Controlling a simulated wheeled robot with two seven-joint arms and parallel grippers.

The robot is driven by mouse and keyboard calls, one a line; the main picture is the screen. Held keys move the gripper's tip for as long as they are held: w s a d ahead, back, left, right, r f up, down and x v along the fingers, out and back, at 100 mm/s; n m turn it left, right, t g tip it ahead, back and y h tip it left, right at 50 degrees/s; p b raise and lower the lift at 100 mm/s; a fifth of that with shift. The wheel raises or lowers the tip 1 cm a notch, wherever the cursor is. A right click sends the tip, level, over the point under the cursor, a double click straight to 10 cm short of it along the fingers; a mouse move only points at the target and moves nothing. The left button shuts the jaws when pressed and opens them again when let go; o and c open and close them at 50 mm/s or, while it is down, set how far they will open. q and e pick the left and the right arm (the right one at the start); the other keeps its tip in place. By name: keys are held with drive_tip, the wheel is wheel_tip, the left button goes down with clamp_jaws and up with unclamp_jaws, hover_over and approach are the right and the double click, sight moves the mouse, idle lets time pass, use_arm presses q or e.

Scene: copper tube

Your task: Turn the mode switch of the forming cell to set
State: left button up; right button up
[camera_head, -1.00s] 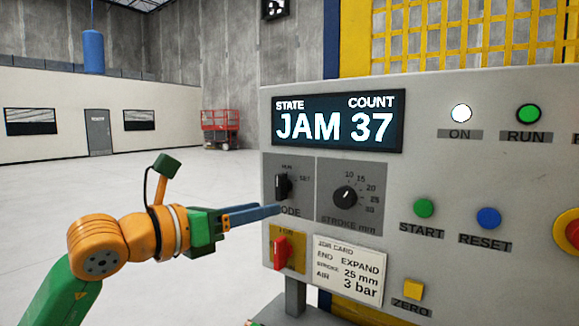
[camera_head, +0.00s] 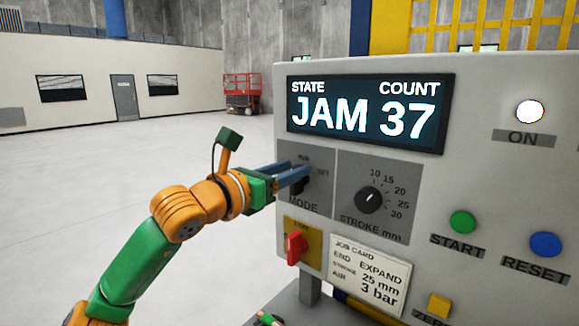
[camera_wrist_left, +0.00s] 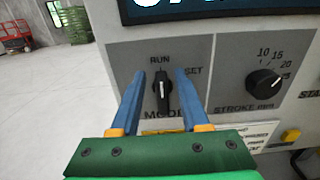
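The mode switch (camera_head: 297,187) is a black knob on a dark grey plate at the panel's left side, partly hidden behind my fingers in the head view. In the left wrist view the mode switch (camera_wrist_left: 162,93) stands upright, its white mark towards RUN; SET is printed at the upper right. My left gripper (camera_head: 296,172) is at the switch. In the left wrist view my left gripper (camera_wrist_left: 160,73) is open, one blue finger on each side of the knob, with visible gaps.
The stroke knob (camera_head: 369,200) is just right of the mode plate. A red switch on a yellow plate (camera_head: 296,249) and the job card (camera_head: 370,275) are below. The display (camera_head: 365,110) above reads JAM 37. Open floor lies left.

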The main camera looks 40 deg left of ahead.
use_arm(q)
drive_tip(key=shift+s, duration=0.15)
clamp_jaws()
drive_tip(key=shift+d+r+m, duration=0.1)
drive_tip(key=shift+m, duration=0.2)
drive_tip(key=shift+s+d+f+m+b, duration=0.15)
drive_tip(key=shift+d+m+b, duration=0.25)
drive_tip(key=shift+m, duration=1.45)
drive_tip(key=shift+w+d+f+m+b, duration=0.1)
drive_tip(key=shift+d+f+m+b, duration=0.25)
drive_tip(key=shift+m, duration=1.55)
drive_tip(key=shift+s+d+f+m+b, duration=0.15)
drive_tip(key=shift+d+m+b, duration=0.2)
drive_tip(key=shift+m, duration=1.5)
drive_tip(key=shift+w, duration=0.1)
drive_tip(key=shift+o, duration=1)
unclamp_jaws()
drive_tip(key=shift+w+f, duration=0.1)
